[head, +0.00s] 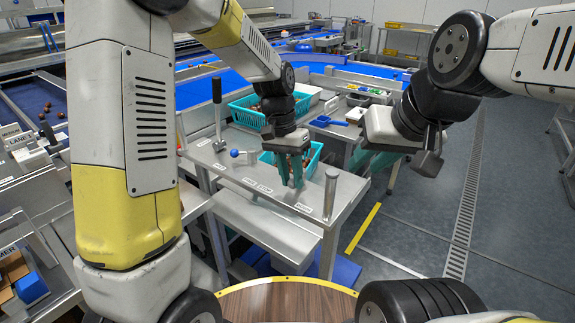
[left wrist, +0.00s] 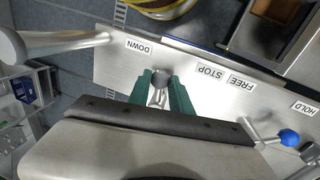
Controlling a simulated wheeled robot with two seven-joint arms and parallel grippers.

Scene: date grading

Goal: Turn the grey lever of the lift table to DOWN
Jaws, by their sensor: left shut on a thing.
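The lift table (head: 240,170) stands in the middle of the head view with a metal top. Its front edge carries labels; the left wrist view shows DOWN (left wrist: 139,47), STOP (left wrist: 209,70), FREE (left wrist: 242,82) and HOLD (left wrist: 305,107). My left gripper (head: 291,183) is low over the table top, shut on the round end of the grey lever (left wrist: 160,76). The lever's end is near DOWN, on the STOP side of it. The gripper hides most of the lever in the head view. My right gripper (head: 378,160) hangs beyond the table's right side, its fingers partly hidden.
A blue-knobbed lever (head: 235,153) lies near HOLD. A tall black-handled lever (head: 217,98) stands at the table's left, and a metal post (head: 330,193) at its right front corner. Teal crates (head: 240,113) stand behind. The floor (head: 430,205) at right is clear.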

